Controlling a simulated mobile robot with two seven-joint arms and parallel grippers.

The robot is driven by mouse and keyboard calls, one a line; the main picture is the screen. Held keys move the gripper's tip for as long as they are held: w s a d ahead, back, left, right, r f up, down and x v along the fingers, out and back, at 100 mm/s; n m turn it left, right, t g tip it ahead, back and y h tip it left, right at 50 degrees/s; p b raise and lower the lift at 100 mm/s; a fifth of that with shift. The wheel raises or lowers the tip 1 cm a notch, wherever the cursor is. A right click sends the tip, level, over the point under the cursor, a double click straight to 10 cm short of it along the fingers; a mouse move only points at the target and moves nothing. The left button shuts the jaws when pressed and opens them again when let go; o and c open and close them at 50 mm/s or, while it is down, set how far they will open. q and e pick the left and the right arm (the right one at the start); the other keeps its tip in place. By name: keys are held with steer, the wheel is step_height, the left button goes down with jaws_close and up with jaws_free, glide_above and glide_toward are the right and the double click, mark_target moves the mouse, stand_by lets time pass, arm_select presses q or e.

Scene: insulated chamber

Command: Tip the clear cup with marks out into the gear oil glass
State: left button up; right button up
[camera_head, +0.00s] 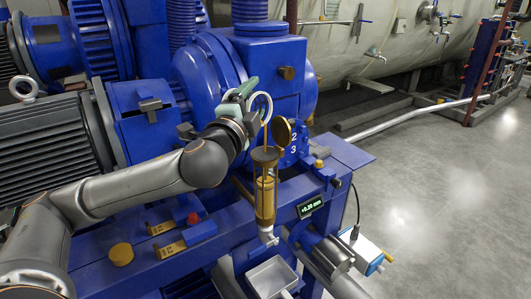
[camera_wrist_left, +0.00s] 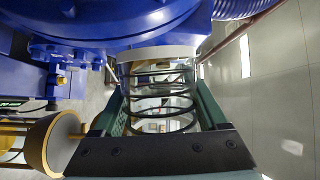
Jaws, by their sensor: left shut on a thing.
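My left gripper (camera_head: 247,95) is shut on the clear cup with marks (camera_head: 262,106), above and slightly left of the gear oil glass. In the left wrist view the cup (camera_wrist_left: 160,104), ringed with dark marks, sits between the green fingers. The cup looks tipped over. A thin amber line runs down from it to the dark funnel top (camera_head: 265,155) of the gear oil glass (camera_head: 265,198). The glass is upright and holds amber content. Its funnel also shows at the left of the wrist view (camera_wrist_left: 62,140). My right gripper is not in view.
A round brass disc (camera_head: 283,133) stands just right of the cup, by the blue housing. Below the glass are a small tap (camera_head: 268,238) and a grey tray (camera_head: 271,277). A display (camera_head: 311,206) is to the right. Open floor lies farther right.

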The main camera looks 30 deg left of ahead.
arm_select(q)
steer(key=shift+d+r+m, duration=0.1)
steer(key=shift+r+m, duration=0.1)
steer(key=shift+m, duration=0.3)
stand_by(1.1)
